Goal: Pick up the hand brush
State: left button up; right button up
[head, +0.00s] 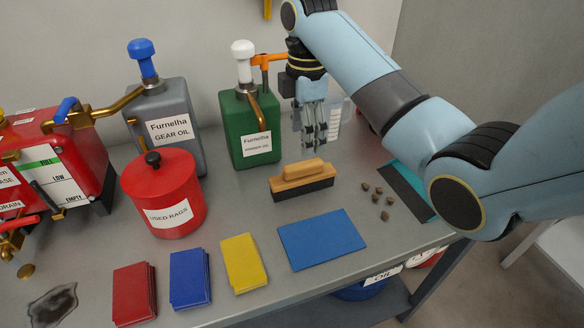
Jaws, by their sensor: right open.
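The hand brush (302,179) lies on the grey table near its middle. It has a light wooden handle on top and dark bristles below. My right gripper (316,143) hangs above and a little behind the brush, pointing down. Its fingers are apart and nothing shows between them. It looks clear of the brush handle. My left gripper is not in view.
A green oil pump can (239,125) stands just left of my right gripper. A clear measuring jug (336,115) is behind it. A blue mat (321,240) lies in front of the brush. Small brown lumps (377,199) lie to the right. A red used-rags can (160,190) stands left.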

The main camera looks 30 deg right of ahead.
aim_at(303, 163)
jog(key=f, duration=0.4)
jog(key=shift+s, duration=0.35)
jog(key=shift+f, duration=0.3)
jog(key=shift+w+f, duration=0.15)
jog(key=shift+f, duration=0.2)
notch_tip(303, 163, down, 5)
jog(key=shift+w+a+r, duration=0.1)
jog(key=shift+r, duration=0.05)
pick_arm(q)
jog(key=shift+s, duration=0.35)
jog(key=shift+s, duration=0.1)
pick_arm(e)
jog(key=shift+c, duration=0.2)
jog(key=c, duration=0.4)
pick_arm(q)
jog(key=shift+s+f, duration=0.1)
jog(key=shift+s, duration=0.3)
pick_arm(e)
grip_shut()
